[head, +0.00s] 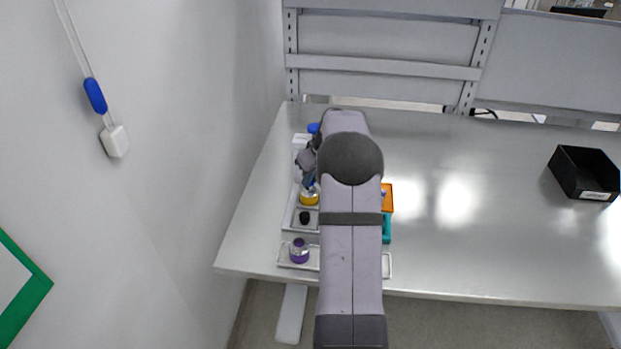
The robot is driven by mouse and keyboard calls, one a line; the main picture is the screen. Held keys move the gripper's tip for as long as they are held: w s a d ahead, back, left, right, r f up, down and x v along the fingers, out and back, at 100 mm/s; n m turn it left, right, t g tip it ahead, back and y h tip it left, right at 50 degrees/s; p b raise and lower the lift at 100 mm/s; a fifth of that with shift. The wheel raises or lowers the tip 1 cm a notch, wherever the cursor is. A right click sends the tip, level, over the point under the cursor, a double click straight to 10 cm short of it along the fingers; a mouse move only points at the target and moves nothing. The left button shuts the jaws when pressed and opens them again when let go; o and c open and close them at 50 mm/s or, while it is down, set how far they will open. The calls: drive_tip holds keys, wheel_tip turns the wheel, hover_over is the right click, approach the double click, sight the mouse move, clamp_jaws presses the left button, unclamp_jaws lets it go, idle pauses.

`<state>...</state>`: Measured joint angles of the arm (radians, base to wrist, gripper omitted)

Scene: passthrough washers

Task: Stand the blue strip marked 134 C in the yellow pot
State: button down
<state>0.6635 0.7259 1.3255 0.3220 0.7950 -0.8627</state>
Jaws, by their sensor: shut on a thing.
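The yellow pot (309,200) stands on the pale tray at the left end of the table, partly hidden by my arm. My gripper (308,181) is just above and behind the pot. It is shut on a small blue piece (311,184), which looks like the blue strip. The piece is at or over the pot's mouth; I cannot tell whether it is inside or touching. The marking 134 C is too small to read.
A purple pot (299,251) stands on the front tray (386,265). A black knob-like thing (304,217) lies nearer than the yellow pot. Orange (387,197) and teal (387,229) boxes show right of my arm. A black bin (584,172) is far right; the table between is clear.

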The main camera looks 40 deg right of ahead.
idle(0.3)
drive_tip(key=c, duration=1.3)
unclamp_jaws()
drive_tip(key=shift+r, duration=0.15)
drive_tip(key=shift+r+p, duration=2.75)
drive_tip(key=shift+r, duration=1.15)
